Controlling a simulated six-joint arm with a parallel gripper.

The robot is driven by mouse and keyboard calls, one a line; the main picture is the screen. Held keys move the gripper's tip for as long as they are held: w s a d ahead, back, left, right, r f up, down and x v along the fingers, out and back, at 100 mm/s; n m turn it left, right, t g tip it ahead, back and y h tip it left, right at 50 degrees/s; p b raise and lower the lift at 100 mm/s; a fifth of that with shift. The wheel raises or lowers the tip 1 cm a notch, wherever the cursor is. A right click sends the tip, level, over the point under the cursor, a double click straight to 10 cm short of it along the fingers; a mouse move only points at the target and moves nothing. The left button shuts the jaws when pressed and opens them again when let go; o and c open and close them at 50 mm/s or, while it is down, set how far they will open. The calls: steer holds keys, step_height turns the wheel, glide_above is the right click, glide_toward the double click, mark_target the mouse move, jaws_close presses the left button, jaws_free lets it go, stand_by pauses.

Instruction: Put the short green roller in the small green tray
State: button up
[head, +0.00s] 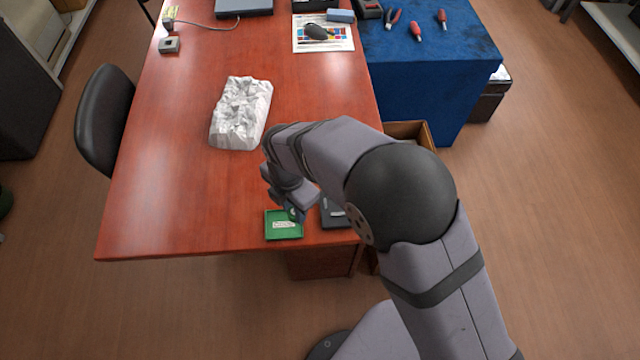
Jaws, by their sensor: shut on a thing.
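The small green tray (270,233) lies near the front edge of the red-brown table, with a pale label showing inside it. My gripper (291,212) points down over the tray's back right part. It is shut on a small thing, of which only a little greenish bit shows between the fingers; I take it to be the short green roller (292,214). My gripper hides most of it. I cannot tell whether the roller touches the tray or hangs just above it.
A dark tray or box (334,221) stands just right of the green tray, partly behind my arm. A crumpled white block (240,112) lies farther back on the table (180,190). The table left of the green tray is clear. A blue-covered table (430,70) holds tools.

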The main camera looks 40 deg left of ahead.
steer(key=shift+s+a+f+n, duration=0.2)
steer(key=shift+s+a+n, duration=0.05)
steer(key=shift+a+n, duration=0.3)
steer(key=shift+s+a+f+n, duration=0.25)
steer(key=shift+a+n, duration=0.2)
steer(key=shift+a, duration=0.2)
steer(key=shift+s+a+f+n, duration=0.15)
steer(key=shift+s+a+n, duration=0.1)
steer(key=shift+a+n, duration=0.3)
steer(key=shift+f, duration=0.2)
steer(key=shift+f+b, duration=1.7)
steer(key=shift+f, duration=0.5)
steer(key=shift+f+b, duration=0.3)
steer(key=shift+f, duration=0.5)
steer(key=o, duration=1.2)
steer(key=shift+r, duration=0.15)
